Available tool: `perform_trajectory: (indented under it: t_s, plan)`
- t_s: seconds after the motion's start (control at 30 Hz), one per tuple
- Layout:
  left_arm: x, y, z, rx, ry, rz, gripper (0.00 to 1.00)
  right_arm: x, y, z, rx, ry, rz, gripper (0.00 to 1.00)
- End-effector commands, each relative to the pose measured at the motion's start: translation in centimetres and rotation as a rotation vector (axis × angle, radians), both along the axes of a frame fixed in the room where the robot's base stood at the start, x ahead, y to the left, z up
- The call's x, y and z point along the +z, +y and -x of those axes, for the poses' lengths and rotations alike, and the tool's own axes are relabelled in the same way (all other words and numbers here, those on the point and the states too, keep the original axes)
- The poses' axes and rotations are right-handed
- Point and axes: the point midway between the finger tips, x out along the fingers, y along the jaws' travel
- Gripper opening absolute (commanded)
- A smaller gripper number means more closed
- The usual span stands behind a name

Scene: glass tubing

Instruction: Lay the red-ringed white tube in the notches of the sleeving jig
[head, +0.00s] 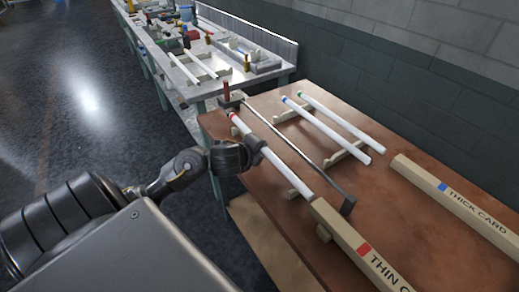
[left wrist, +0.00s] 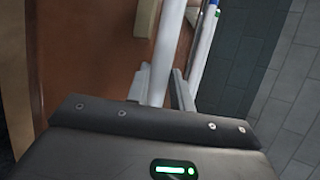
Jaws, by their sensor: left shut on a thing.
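The red-ringed white tube (head: 285,172) lies lengthwise over the left part of the brown table, with its red ring near the far end. My left gripper (head: 256,150) is shut on it between the ring and the middle. In the left wrist view the white tube (left wrist: 164,45) passes between the two fingers of my left gripper (left wrist: 158,88). Cream supports, one at the near end (head: 294,194), show close under the tube; they may belong to the sleeving jig. I cannot tell whether the tube touches their notches. My right gripper is not in view.
A thin grey rod (head: 290,147) with dark end blocks runs just right of the tube. Blue-ringed (head: 330,130) and green-ringed (head: 340,122) tubes rest on cream racks. Beige boxes marked THIN (head: 350,240) and THICK CARD (head: 450,205) lie nearer. A cluttered second table (head: 250,78) stands behind.

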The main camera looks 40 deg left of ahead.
Motion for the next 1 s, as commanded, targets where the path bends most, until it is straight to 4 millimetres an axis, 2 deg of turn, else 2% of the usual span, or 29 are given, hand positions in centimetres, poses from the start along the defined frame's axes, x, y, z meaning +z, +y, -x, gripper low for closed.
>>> perform_trajectory:
  t_s: [0.27,0.3,0.47,0.77,0.93,1.0]
  plan:
    - [-0.9,0.0,0.0,0.000,0.000,0.000,0.00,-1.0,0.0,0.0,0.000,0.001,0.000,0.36]
    - [-0.9,0.0,0.0,0.000,0.000,0.000,0.24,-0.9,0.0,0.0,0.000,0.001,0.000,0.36]
    - [-0.8,0.0,0.0,0.000,0.000,0.000,0.44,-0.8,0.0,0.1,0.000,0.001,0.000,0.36]
    - [-0.7,0.0,0.0,0.000,0.000,0.000,0.44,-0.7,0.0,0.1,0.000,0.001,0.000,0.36]
    - [1.0,0.0,0.0,0.001,0.000,0.001,0.44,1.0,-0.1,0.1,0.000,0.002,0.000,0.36]
    - [1.5,-0.2,1.2,-0.002,0.003,-0.003,0.44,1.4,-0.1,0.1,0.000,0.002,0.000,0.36]
